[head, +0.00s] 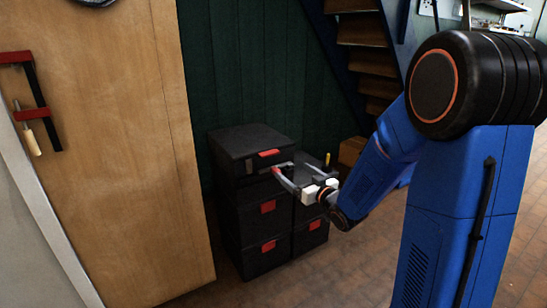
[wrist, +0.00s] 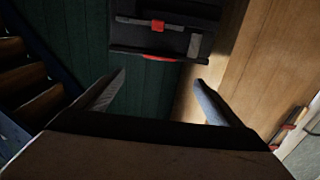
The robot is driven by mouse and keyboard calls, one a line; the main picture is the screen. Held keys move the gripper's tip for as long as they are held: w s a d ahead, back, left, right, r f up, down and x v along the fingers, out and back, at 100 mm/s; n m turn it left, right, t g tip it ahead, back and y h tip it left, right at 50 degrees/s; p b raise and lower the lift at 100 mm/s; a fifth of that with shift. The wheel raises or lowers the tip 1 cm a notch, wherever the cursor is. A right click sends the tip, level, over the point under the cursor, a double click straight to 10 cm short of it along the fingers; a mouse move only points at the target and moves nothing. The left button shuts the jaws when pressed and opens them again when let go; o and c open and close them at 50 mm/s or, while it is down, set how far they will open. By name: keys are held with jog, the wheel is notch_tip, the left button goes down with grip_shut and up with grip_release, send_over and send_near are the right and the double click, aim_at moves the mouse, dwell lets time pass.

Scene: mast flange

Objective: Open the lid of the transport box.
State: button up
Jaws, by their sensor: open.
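The transport box seems to be the black box (head: 245,140) with a red latch (head: 268,153) on top of a stack of black boxes; its lid looks shut. My gripper (head: 291,168) is in front of the upper part of the stack, to the right of and a little below the red latch. In the wrist view, my gripper (wrist: 160,77) is open with nothing between its fingers. A black box (wrist: 205,12) with a red latch (wrist: 157,26) lies beyond the fingertips, apparently apart from them. The head view does not show clearly whether the fingers touch the boxes.
More black boxes with red latches (head: 268,207) stand below and beside it. A wooden panel (head: 120,150) with red clamps (head: 32,114) stands at the left. A dark green wall (head: 250,65) and stairs (head: 362,50) are behind. Brick-coloured floor (head: 335,255) is open in front.

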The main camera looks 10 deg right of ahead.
aim_at(271, 154)
jog(key=x, duration=1.6)
jog(key=shift+w, duration=0.3)
jog(key=shift+a, duration=0.1)
jog(key=c, duration=1.5)
